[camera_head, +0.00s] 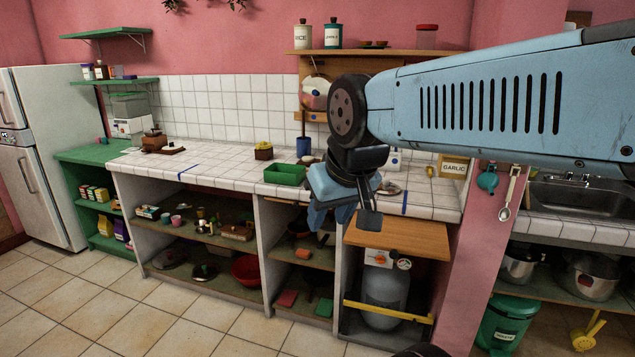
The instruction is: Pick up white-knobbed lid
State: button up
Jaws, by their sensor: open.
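My gripper (344,222) hangs from my blue arm in front of the counter's front edge, its fingers apart and pointing down, with nothing seen between them. I cannot make out a white knob for certain. A flat, round, greyish lid-like thing (390,187) lies on the tiled counter just right of my gripper, partly hidden by it. Dark round lid-like things (205,271) lie on the lower shelf at left, too small to tell their knobs.
The white-tiled counter (225,167) holds a green tray (284,174) left of my gripper. Open shelves below hold a red bowl (246,270) and several small things. A wooden board (398,237) juts out below my gripper at right, above a grey gas cylinder (385,289). The floor at left is clear.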

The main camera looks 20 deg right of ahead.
aim_at(386, 188)
jog(key=z, duration=0.3)
jog(key=i, duration=1.3)
jog(key=z, duration=0.6)
jog(key=i, duration=0.45)
jog(key=z, duration=0.1)
jog(key=k, duration=0.85)
jog(key=z, duration=0.2)
jog(key=i, duration=0.8)
jog(key=u, duration=0.15)
